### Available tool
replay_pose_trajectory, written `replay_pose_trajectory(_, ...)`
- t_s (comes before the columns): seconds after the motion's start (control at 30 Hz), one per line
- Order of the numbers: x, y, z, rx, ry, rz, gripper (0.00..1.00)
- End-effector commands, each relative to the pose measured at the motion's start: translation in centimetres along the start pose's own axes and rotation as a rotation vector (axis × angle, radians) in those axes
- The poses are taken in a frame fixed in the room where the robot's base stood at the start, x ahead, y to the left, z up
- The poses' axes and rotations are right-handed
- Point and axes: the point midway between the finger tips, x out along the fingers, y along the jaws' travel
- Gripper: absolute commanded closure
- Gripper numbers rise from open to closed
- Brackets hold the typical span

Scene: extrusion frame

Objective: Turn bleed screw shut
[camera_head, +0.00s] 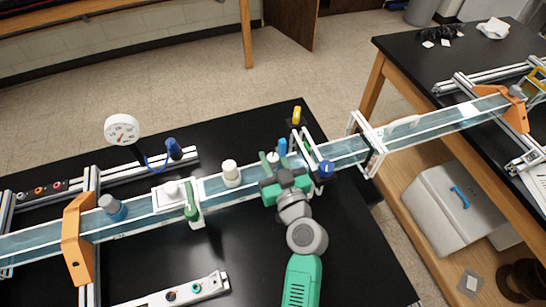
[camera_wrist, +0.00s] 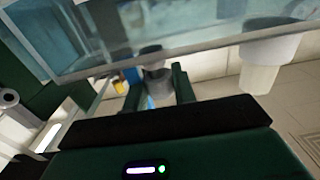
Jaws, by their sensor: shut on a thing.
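My gripper (camera_head: 273,160) is over the clear water channel (camera_head: 330,152), right of its middle. In the wrist view its two dark green fingers (camera_wrist: 157,90) stand on either side of a grey round knob (camera_wrist: 157,80), which I take to be the bleed screw. The fingers are shut on it. In the head view the knob is small and partly hidden by the gripper, so its turned position cannot be told. A blue part (camera_head: 282,147) stands just right of the fingers.
A white capped fitting (camera_head: 231,173), a green-handled valve (camera_head: 191,204) and a pressure gauge (camera_head: 122,131) are to the left. A dark blue knob (camera_head: 326,168) and a yellow-topped part (camera_head: 297,115) are close on the right. Bare black table (camera_head: 360,265) lies at the front right.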

Motion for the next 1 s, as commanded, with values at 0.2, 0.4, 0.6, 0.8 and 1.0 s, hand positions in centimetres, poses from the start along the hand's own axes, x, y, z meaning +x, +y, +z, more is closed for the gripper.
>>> replay_pose_trajectory(0.2, -0.03, -0.19, -0.58, 0.0, -0.003, 0.133, 0.96)
replay_pose_trajectory(0.4, -0.03, -0.13, -0.92, 0.0, -0.004, 0.264, 0.96)
replay_pose_trajectory(0.6, 0.04, -0.28, -0.97, -0.002, -0.002, 0.354, 0.96)
replay_pose_trajectory(0.8, 0.03, -0.21, -0.79, 0.0, -0.002, 0.426, 0.96)
replay_pose_trajectory(1.0, 0.04, -0.14, -0.44, 0.0, 0.0, 0.471, 0.96)
